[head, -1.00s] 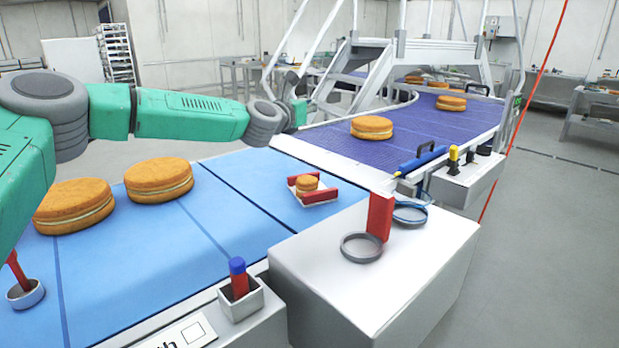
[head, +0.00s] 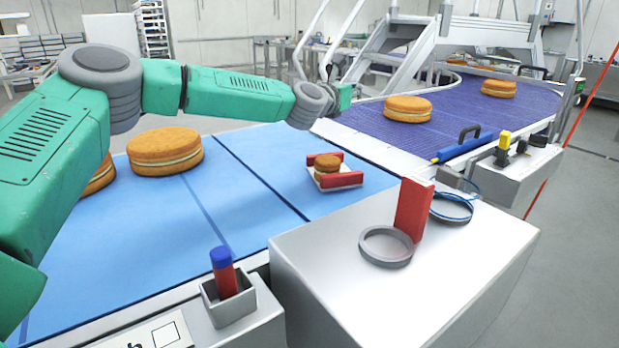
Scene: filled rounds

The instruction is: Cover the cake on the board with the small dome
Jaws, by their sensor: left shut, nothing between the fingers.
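A small filled cake (head: 327,165) sits on a small white board (head: 322,183) with red bars along two sides, on the blue surface. My left gripper (head: 335,82) is at the end of the green arm, beyond the board in the picture and apart from the cake. It is shut and empty, partly hidden by my grey wrist. I cannot make out a small dome in this view. My right gripper is not in view.
A white box (head: 400,285) in front carries a grey ring (head: 365,250), an upright red block (head: 413,208) and a dark blue ring (head: 452,220). Large filled rounds lie on the blue surface (head: 165,150) and the purple conveyor (head: 408,108). A grey holder (head: 228,308) contains a red-and-blue piece.

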